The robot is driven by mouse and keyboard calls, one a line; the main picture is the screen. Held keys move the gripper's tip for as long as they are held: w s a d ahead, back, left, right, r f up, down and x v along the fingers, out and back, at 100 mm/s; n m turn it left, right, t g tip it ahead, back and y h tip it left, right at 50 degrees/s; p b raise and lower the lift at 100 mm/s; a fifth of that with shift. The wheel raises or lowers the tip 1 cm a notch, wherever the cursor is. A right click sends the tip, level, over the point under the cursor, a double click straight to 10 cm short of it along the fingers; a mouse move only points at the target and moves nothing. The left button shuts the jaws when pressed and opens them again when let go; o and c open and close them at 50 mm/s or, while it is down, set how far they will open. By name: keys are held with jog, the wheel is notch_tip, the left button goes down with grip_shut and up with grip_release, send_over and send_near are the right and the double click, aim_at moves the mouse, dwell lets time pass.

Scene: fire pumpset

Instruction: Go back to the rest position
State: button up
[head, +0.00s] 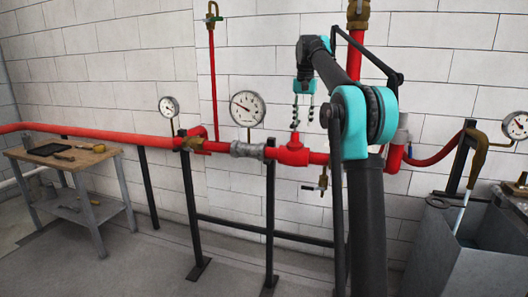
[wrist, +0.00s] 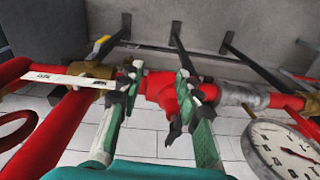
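My gripper (head: 303,108) hangs from my raised arm in the head view, pointing down above a red pipe tee (head: 292,152). Its two dark fingers are apart, with no object seen held between them. In the wrist view, my gripper (wrist: 160,86) also shows two spread fingers, with red pipework (wrist: 160,92) visible in the gap behind them. The fingertips look close to the tee's upper stub in the head view; I cannot tell whether they touch it.
A red pipe (head: 90,133) runs along the white block wall on dark stands. Pressure gauges (head: 247,108) stand above it. A wooden-topped workbench (head: 97,152) with tools is at left. A grey tank (head: 440,245) is at right. Floor at the front left is clear.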

jog(key=s+d+f+n+t, duration=0.1)
jog(key=s+d+f+n, duration=0.1)
jog(key=s+f, duration=1.7)
jog(key=s+d+f+n+t, duration=0.2)
jog(key=s+f, duration=1.8)
jog(key=s, duration=0.1)
jog(key=shift+s+f+t, duration=0.2)
jog(key=shift+t, duration=0.1)
